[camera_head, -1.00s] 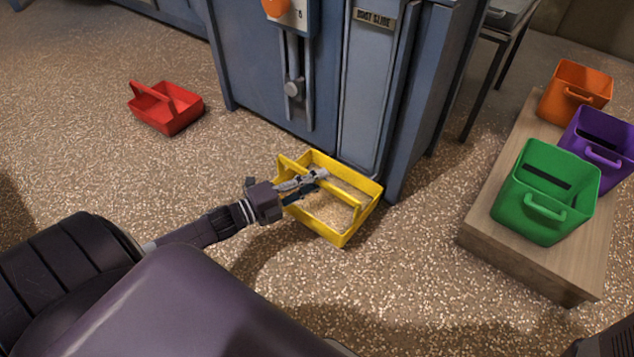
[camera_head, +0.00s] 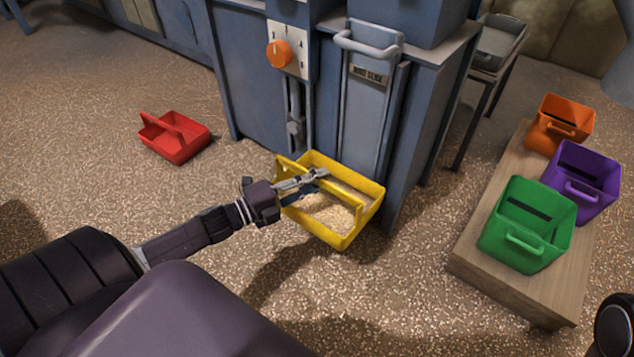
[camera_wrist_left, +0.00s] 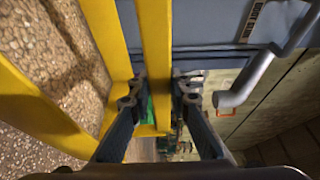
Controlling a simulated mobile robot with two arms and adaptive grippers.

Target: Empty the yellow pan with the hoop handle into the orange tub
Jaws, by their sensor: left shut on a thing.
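The yellow pan (camera_head: 366,212) hangs from my left gripper (camera_head: 318,178), just in front of the blue machine. The gripper is shut on the pan's hoop handle; the yellow bar also passes between the fingers of the left gripper (camera_wrist_left: 160,100) in the left wrist view. The pan is roughly level and holds pale loose grain (camera_head: 332,214). Its shadow lies apart from it on the floor, so it appears raised. The orange tub (camera_head: 566,112) stands at the far end of a low wooden bench at the right. My right gripper is not in view.
The purple tub (camera_head: 590,172) and green tub (camera_head: 525,220) stand nearer on the wooden bench (camera_head: 497,288). The blue machine (camera_head: 425,130) rises close behind the pan. A red pan (camera_head: 175,140) sits on the floor at left. Open floor lies between pan and bench.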

